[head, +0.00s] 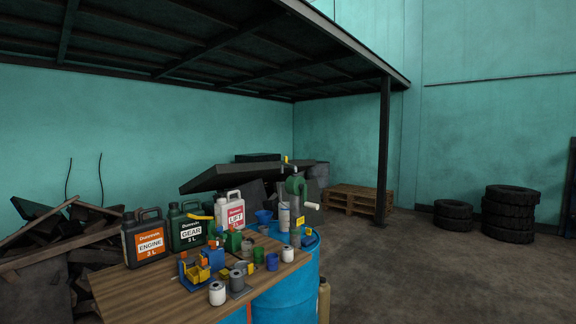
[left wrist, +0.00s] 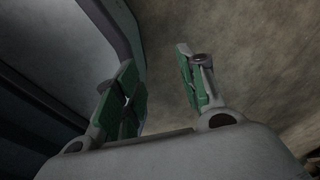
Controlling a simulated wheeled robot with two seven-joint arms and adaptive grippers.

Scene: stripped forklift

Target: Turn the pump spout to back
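A pump with a round green head (head: 295,185) stands on a grey upright pipe above a blue drum (head: 285,300), behind the right end of the wooden table. A pale crank handle (head: 312,206) sticks out to its right. A small part with a yellow tip (head: 286,159) rises above the head. It is too small to tell for certain whether this is the spout. My left gripper (left wrist: 157,60) shows only in the left wrist view. Its green-padded fingers are apart with nothing between them. Neither gripper shows in the head view, and the pump is not recognisable in the wrist view.
The wooden table (head: 122,291) holds engine (head: 145,240), gear (head: 187,228) and lift (head: 231,214) jugs, cans and small parts. Scrap wood (head: 75,240) lies left. A dark post (head: 383,150), pallets (head: 357,199) and tyres (head: 509,215) stand behind.

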